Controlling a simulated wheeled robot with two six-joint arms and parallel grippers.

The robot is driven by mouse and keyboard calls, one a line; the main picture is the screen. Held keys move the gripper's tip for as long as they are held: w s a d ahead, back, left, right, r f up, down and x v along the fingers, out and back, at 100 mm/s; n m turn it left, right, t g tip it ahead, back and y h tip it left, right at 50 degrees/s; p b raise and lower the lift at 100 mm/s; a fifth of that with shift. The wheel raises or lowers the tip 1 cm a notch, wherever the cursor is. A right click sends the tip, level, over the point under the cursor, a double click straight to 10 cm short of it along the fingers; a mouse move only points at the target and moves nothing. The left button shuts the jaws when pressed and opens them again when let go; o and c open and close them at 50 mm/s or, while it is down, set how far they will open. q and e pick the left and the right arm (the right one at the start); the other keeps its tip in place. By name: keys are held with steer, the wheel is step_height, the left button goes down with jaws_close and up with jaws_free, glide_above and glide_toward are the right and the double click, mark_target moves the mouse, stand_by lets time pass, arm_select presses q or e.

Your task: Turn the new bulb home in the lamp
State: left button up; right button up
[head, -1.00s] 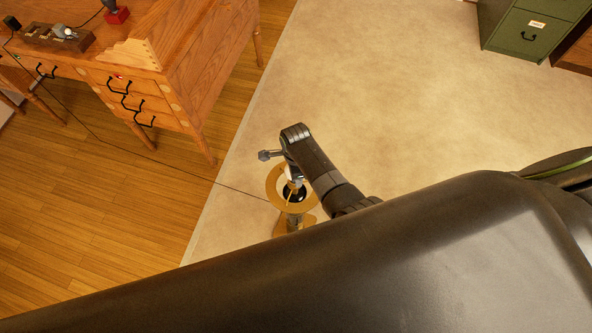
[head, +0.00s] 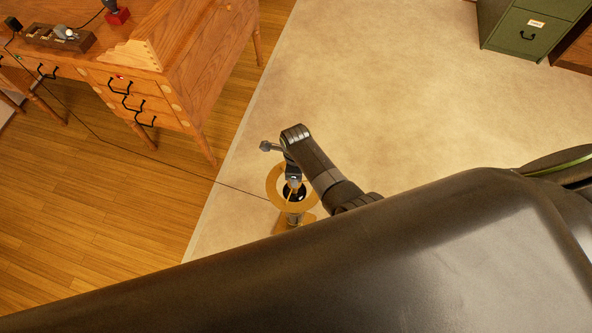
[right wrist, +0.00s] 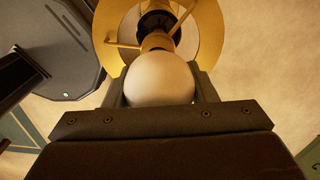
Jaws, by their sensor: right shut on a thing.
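The lamp (head: 307,217) stands on the pale rug, with a brass ring around its black socket. In the right wrist view its brass ring (right wrist: 207,40) and black socket (right wrist: 157,20) lie just beyond the bulb. The round white bulb (right wrist: 160,80) has its brass neck pointing into the socket; I cannot tell how deep it sits. My right gripper (right wrist: 158,88) is shut on the bulb, one finger on each side. In the head view this right gripper (head: 293,174) is over the ring and hides most of the bulb. My left gripper is not in view.
A wooden desk (head: 205,70) stands at upper left, bearing a tray (head: 42,40) with a whitish round object and a red-based item (head: 118,16). A thin cord (head: 180,170) runs across the floor to the lamp. A green cabinet (head: 525,30) is at upper right. Open rug lies between.

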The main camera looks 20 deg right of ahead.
steer(key=shift+s, duration=0.1)
stand_by(0.5)
steer(key=o, duration=0.8)
steer(key=shift+o, duration=0.2)
steer(key=shift+r+p, duration=0.4)
steer(key=shift+r, duration=0.25)
step_height(320, 180, up, 16)
steer(key=p, duration=0.1)
